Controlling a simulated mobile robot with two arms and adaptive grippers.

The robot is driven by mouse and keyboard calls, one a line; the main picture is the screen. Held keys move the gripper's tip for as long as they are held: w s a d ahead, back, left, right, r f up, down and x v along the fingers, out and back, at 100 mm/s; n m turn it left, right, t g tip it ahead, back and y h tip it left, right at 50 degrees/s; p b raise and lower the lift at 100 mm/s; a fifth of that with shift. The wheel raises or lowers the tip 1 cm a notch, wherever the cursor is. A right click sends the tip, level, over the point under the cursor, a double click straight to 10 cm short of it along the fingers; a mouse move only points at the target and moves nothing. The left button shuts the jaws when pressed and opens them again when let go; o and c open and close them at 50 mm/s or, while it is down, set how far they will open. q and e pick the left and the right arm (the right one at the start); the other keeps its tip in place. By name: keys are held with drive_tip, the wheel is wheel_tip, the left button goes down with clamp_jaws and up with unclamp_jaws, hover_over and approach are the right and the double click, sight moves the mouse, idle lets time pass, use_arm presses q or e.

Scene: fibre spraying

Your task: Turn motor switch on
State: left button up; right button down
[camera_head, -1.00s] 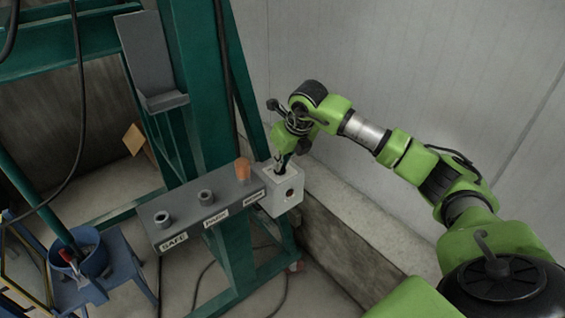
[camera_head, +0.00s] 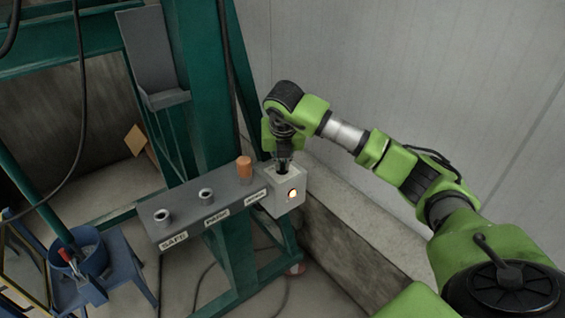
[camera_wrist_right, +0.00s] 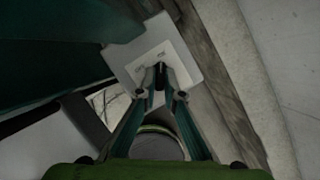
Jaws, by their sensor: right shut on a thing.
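The motor switch box is a pale grey box (camera_head: 290,203) at the right end of the grey panel. A round lamp (camera_head: 292,194) on its front face glows. In the wrist view its top shows as a white plate (camera_wrist_right: 148,52) with small labels too small to read. My right gripper (camera_head: 283,167) comes down onto the top of the box. In the wrist view its two fingers (camera_wrist_right: 160,80) close on the small dark switch knob (camera_wrist_right: 159,72), which they partly hide. My left gripper is not in view.
The grey panel (camera_head: 180,216) carries two grey sockets and an orange cylinder (camera_head: 244,169), close left of my gripper. A green steel frame (camera_head: 196,80) stands behind it. A pale wall (camera_head: 400,60) and low ledge lie to the right. A blue stool (camera_head: 122,262) is at lower left.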

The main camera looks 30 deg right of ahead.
idle(0.3)
drive_tip(key=c, duration=2.2)
unclamp_jaws()
drive_tip(key=shift+o, duration=0.2)
drive_tip(key=v, duration=1.2)
